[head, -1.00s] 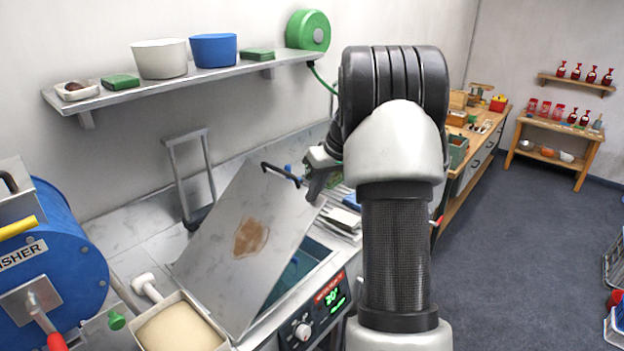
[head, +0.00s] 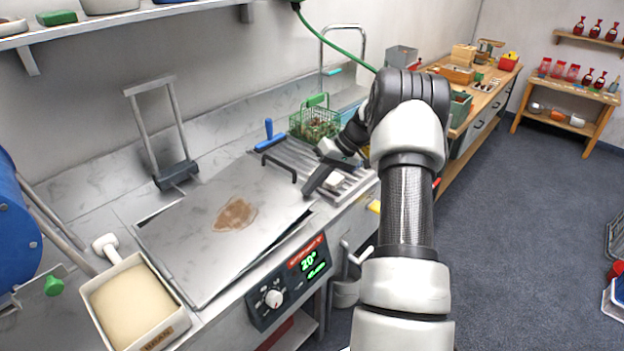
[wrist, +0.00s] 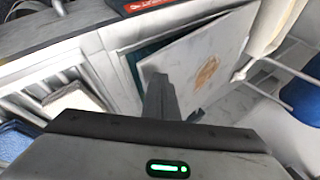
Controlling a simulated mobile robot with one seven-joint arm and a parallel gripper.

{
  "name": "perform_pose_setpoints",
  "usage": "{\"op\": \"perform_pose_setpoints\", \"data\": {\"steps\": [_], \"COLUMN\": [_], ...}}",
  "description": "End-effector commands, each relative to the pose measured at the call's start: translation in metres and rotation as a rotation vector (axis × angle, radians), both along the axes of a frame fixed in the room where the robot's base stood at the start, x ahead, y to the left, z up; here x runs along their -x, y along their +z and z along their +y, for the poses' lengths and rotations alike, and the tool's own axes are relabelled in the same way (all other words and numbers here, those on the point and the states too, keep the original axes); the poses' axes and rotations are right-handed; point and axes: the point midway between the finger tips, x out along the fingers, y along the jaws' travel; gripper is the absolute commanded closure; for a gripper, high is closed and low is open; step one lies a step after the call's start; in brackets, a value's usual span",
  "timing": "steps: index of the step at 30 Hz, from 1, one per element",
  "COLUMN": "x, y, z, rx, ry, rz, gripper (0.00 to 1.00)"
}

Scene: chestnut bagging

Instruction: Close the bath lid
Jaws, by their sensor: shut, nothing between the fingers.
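The bath lid (head: 195,225) is a flat grey metal plate with a brown stain. It lies almost level over the bath, its right edge slightly raised above a dark gap. The lid also shows in the wrist view (wrist: 185,55), with a teal strip of the bath (wrist: 140,62) visible beside it. The fingers also show in the wrist view (wrist: 158,82). I cannot tell whether they touch the lid.
The bath's control panel (head: 290,285) reads 20° at the front. A tray of tan material (head: 135,303) stands left of it. A green basket (head: 314,122) and a blue-handled tool (head: 269,136) are behind, by the ribbed drainer (head: 335,172). A metal frame (head: 160,130) stands behind the lid.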

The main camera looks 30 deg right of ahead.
Motion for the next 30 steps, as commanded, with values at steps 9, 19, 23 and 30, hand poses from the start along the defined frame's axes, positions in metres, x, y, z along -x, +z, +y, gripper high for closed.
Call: {"op": "perform_pose_setpoints", "data": {"steps": [9, 19, 23, 30], "x": [-0.001, -0.001, -0.001, -0.004], "y": [-0.031, -0.033, -0.033, -0.014], "z": [-0.002, -0.002, -0.002, 0.007], "rx": [0.001, 0.001, 0.001, 0.002], "ry": [0.001, 0.001, 0.001, 0.003], "rz": [-0.001, -0.001, -0.001, -0.002], "gripper": [1.00, 1.00, 1.00, 1.00]}}
